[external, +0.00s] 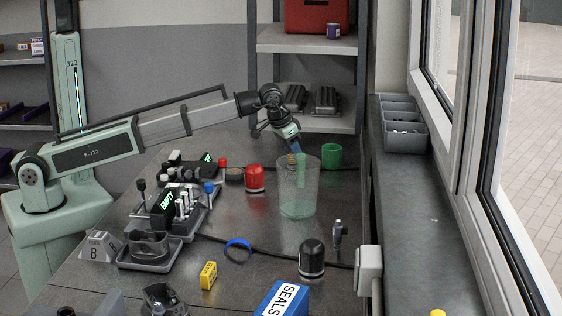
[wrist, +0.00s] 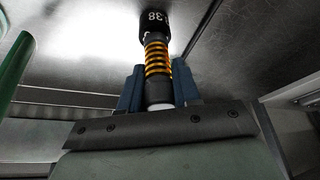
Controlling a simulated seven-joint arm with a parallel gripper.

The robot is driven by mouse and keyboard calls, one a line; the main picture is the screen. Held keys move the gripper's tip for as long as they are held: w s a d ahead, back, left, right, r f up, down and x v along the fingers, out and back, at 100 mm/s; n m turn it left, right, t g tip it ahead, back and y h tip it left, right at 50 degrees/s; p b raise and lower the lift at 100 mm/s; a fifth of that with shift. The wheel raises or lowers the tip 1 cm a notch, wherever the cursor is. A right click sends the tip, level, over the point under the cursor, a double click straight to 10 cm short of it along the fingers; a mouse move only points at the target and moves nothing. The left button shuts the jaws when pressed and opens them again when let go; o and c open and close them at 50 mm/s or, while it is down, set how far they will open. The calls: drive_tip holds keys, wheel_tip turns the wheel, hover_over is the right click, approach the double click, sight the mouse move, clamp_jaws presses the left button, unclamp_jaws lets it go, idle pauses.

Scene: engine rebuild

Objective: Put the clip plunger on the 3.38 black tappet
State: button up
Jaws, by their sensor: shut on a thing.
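My gripper (wrist: 158,92) has its blue fingers closed around a plunger with an orange coil spring (wrist: 157,55) and a pale lower end. A black cylinder marked "38" (wrist: 156,18) sits in line with the spring's far end, cut off by the top edge of the wrist view. They appear to meet, but I cannot tell whether they are joined. In the external view my gripper (external: 294,152) points down at the upper left rim of a clear cup (external: 298,205), with the orange spring (external: 291,160) at its tips. What lies below the spring is unclear there.
A green mug (external: 331,155), a red dome (external: 254,178) and a black dome (external: 311,258) stand around the clear cup. Trays of parts (external: 150,256) fill the left, and a blue SEALS box (external: 283,299) is in front. Some bench is bare between them.

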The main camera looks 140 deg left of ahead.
drive_tip(key=o, duration=1.1)
drive_tip(key=shift+c, duration=0.2)
drive_tip(key=v, duration=1.2)
